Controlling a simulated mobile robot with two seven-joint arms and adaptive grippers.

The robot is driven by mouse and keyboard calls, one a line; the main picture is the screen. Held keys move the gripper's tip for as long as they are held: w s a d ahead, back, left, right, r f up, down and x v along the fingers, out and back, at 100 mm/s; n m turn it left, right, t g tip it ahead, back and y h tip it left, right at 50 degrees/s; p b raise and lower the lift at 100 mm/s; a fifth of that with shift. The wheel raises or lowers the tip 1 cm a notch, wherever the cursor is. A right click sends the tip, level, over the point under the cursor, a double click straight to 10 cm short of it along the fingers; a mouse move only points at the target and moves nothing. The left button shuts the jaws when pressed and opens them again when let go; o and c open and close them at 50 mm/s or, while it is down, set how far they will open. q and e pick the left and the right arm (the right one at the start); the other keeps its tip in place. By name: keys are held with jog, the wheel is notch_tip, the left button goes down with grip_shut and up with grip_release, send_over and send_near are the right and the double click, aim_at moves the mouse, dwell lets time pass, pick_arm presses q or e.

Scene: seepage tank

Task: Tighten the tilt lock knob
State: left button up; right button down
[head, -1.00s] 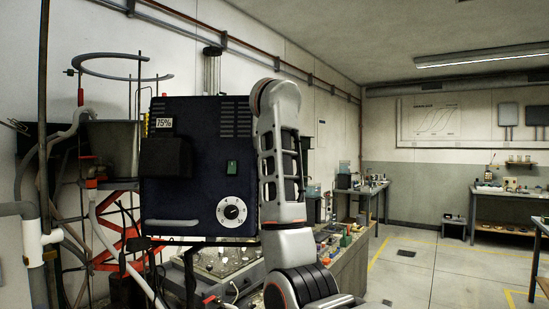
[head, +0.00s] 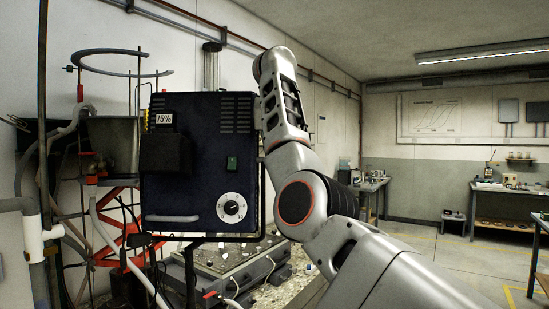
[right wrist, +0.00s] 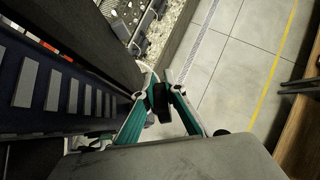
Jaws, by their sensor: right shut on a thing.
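A dark, blocky knob (right wrist: 161,104), which looks like the tilt lock knob, sits between the fingertips in the right wrist view. My right gripper (right wrist: 160,91) has its green-sided fingers closed in on it, and the knob's mounting is hard to make out. In the head view the dark blue control box (head: 203,165) stands upright with a white dial (head: 231,208). My right arm reaches up along the box's right edge, and its gripper is hidden there. My left gripper is not in view.
A grey hopper (head: 113,140) on a red frame stands left of the box, with pipes around it. A bench with a gravel-like top (head: 240,262) lies below the box. Open floor (head: 440,260) extends to the right. The vented box side (right wrist: 60,90) is close beside the right gripper.

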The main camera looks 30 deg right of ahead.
dwell(0.6)
jog(key=c, duration=2.1)
grip_release()
jog(key=shift+w, duration=0.1)
jog(key=v, duration=1.2)
jog(key=shift+w, duration=0.1)
